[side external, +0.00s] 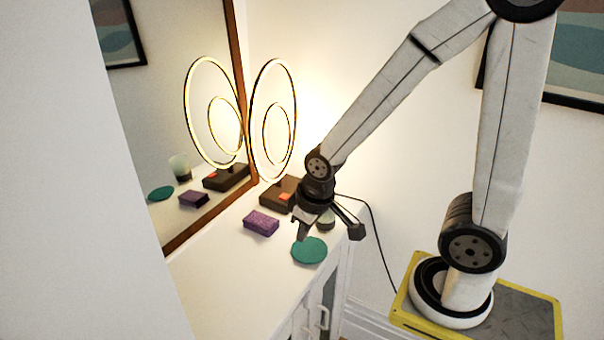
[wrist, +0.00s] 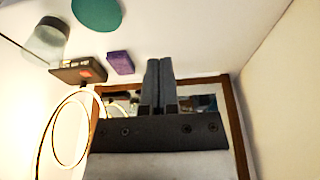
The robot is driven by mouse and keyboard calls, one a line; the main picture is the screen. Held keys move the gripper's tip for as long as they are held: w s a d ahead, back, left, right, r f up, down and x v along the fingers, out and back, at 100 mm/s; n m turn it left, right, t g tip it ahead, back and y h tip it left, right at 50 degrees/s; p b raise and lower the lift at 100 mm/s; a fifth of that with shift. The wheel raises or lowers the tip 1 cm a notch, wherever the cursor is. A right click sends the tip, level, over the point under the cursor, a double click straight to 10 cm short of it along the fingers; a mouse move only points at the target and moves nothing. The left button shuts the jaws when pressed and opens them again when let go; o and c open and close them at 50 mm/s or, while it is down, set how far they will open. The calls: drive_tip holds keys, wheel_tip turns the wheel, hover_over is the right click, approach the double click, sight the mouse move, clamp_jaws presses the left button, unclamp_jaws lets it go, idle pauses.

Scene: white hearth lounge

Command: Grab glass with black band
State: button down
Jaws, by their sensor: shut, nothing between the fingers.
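The glass (side external: 326,222) is mostly hidden behind my gripper (side external: 303,233) in the side external view. It shows as a pale, frosted glass (wrist: 46,40) at the upper left of the wrist view, cut by no finger. My gripper's fingers (wrist: 160,72) are pressed together and empty, above the white cabinet top. They are apart from the glass, which lies to their left in the wrist view.
A purple block (side external: 261,222), a green disc (side external: 309,250) and a ring lamp on a dark base (side external: 279,194) share the white cabinet top (side external: 235,270). A brown-framed mirror (side external: 238,85) reflects them. Bare surface lies toward the cabinet's front left.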

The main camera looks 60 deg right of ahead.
unclamp_jaws()
drive_tip(key=t+h, duration=0.3)
drive_tip(key=t, duration=0.5)
approach(331, 213)
drive_tip(key=x, duration=0.5)
drive_tip(key=shift+w+a+r, duration=0.2)
drive_tip(key=shift+a+r, duration=0.1)
drive_tip(key=shift+s+d+f+m+t, duration=0.25)
drive_tip(key=shift+f+m+t, duration=0.15)
drive_tip(key=shift+f+m, duration=0.1)
drive_tip(key=shift+s+d+f+m+t+h, duration=0.1)
drive_tip(key=shift+s+f+m+t+h, duration=0.15)
drive_tip(key=shift+m, duration=0.4)
drive_tip(key=shift+s+f+m+t+h, duration=0.15)
drive_tip(key=shift+f+m+h, duration=0.15)
drive_tip(key=shift+m, duration=0.4)
drive_tip(key=shift+s+d+f+m+t+h, duration=0.1)
drive_tip(key=shift+s+f+m+t+h, duration=0.2)
drive_tip(key=shift+m, duration=0.35)
drive_tip(key=shift+w, duration=0.15)
